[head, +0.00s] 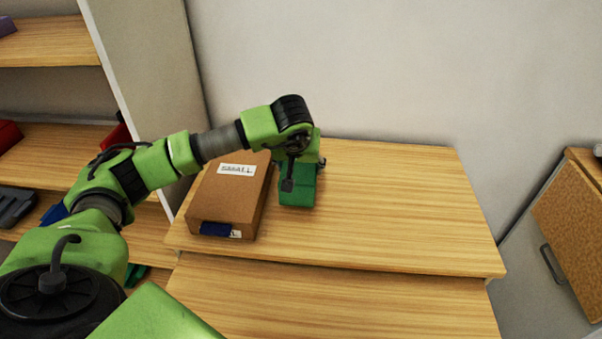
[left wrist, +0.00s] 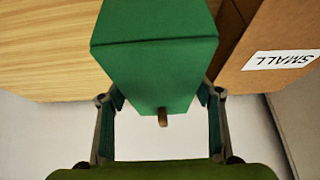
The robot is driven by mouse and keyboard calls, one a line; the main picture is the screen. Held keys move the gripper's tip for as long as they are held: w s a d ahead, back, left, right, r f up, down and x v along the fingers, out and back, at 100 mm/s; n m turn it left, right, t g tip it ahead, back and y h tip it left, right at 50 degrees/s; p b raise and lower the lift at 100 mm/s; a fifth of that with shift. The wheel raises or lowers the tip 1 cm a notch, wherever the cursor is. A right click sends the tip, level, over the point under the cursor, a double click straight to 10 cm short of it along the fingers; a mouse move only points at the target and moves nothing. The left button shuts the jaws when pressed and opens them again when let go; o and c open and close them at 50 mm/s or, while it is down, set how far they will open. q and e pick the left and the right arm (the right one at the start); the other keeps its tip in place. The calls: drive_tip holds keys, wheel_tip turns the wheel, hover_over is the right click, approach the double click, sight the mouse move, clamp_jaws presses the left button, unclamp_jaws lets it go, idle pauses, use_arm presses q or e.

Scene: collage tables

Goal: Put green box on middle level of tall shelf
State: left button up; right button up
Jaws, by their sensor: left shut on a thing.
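The green box (head: 298,194) is at the wooden table, just right of a brown carton. I cannot tell whether it rests on the tabletop or hangs slightly above it. My left gripper (head: 300,172) is over the box and shut on it. In the left wrist view the green box (left wrist: 158,65) sits between the two fingers of my left gripper (left wrist: 162,100). A tall shelf (head: 62,53) with wooden boards stands at the left, partly hidden by my left arm. My right gripper is not in view.
The brown carton (head: 222,203), labelled SMALL, lies close beside the green box. The right part of the wooden table (head: 400,205) is clear. Red, blue and dark items lie on the shelf's lower boards. A cabinet (head: 572,225) stands at the far right.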

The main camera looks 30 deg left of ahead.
use_arm(q)
drive_tip(key=shift+w+f+p, duration=0.15)
drive_tip(key=shift+f+p, duration=0.45)
drive_tip(key=shift+f, duration=1.1)
drive_tip(key=shift+d+f, duration=0.1)
drive_tip(key=o, duration=0.7)
drive_tip(key=shift+f, duration=0.15)
drive_tip(key=o, duration=0.4)
drive_tip(key=shift+o, duration=0.2)
